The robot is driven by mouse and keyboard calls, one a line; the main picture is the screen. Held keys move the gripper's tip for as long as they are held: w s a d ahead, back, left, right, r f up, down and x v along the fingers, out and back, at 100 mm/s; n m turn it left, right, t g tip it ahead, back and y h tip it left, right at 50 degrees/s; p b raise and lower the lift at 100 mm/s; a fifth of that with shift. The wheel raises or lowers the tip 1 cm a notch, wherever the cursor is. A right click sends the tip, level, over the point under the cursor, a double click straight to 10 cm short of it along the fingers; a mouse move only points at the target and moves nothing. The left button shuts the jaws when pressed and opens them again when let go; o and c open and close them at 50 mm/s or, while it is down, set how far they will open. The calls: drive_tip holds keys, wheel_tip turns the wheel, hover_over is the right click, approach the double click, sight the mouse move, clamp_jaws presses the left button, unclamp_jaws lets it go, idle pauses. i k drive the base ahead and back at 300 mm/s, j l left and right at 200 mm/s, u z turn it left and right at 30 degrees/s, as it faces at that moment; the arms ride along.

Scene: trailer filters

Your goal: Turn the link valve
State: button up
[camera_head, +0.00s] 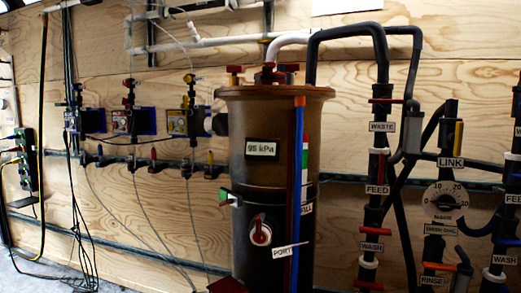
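The LINK label (451,162) is a small white plate on the dark pipework at the right of the head view. Just above it, a yellow handle (459,136) stands upright, in line with the vertical black pipe beside it. A dark valve body and pipe joint lie around the label, and their details are too small to tell. My gripper is not seen in this view, so its distance from the link valve cannot be told.
A large brown cylinder (265,190) marked 95 kPa stands mid-view, left of the pipes. A round gauge (445,200) sits below the LINK label. WASH and FEED valves (377,190) with black pipes flank it. Thin hoses hang at the left before the plywood wall (340,100).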

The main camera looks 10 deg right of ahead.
sight(457, 138)
drive_tip(key=z, duration=2.3)
